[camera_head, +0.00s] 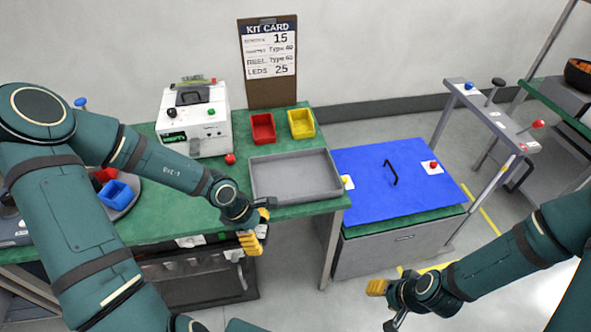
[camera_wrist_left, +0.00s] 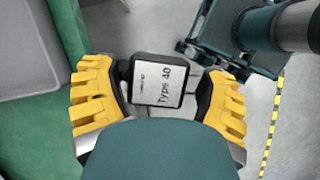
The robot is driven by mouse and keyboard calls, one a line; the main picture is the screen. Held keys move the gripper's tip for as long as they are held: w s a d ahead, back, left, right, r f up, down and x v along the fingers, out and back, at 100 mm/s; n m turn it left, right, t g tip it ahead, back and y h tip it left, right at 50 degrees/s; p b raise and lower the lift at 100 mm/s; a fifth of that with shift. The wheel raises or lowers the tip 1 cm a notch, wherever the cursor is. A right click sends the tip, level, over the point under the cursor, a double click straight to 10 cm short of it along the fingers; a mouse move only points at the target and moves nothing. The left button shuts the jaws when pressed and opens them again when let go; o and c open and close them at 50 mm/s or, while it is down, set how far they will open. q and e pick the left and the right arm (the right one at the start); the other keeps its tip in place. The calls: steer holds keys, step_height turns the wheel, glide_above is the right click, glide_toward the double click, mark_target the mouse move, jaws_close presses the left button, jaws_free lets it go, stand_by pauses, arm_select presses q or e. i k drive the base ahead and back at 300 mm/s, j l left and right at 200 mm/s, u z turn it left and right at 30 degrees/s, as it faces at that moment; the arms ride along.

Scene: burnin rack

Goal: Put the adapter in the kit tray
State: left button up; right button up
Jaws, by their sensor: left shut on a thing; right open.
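The adapter (camera_wrist_left: 158,84), a small black block with a white "Type 40" label, sits between the yellow fingers of my left gripper (camera_head: 257,228) in the left wrist view. My left gripper is shut on it, in front of the green bench's front edge. The adapter cannot be made out in the head view. The grey kit tray (camera_head: 296,176) lies empty on the bench, behind and to the right of my left gripper. Its corner also shows in the left wrist view (camera_wrist_left: 25,48). My right gripper (camera_head: 385,298) is open over the floor at the lower right, far from the tray.
A red bin (camera_head: 262,128) and a yellow bin (camera_head: 301,124) stand behind the tray. A white tester (camera_head: 193,122) is left of them, near the kit card (camera_head: 269,62). Floor separates the arms.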

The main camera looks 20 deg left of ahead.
mark_target(294, 180)
steer(key=i, duration=0.95)
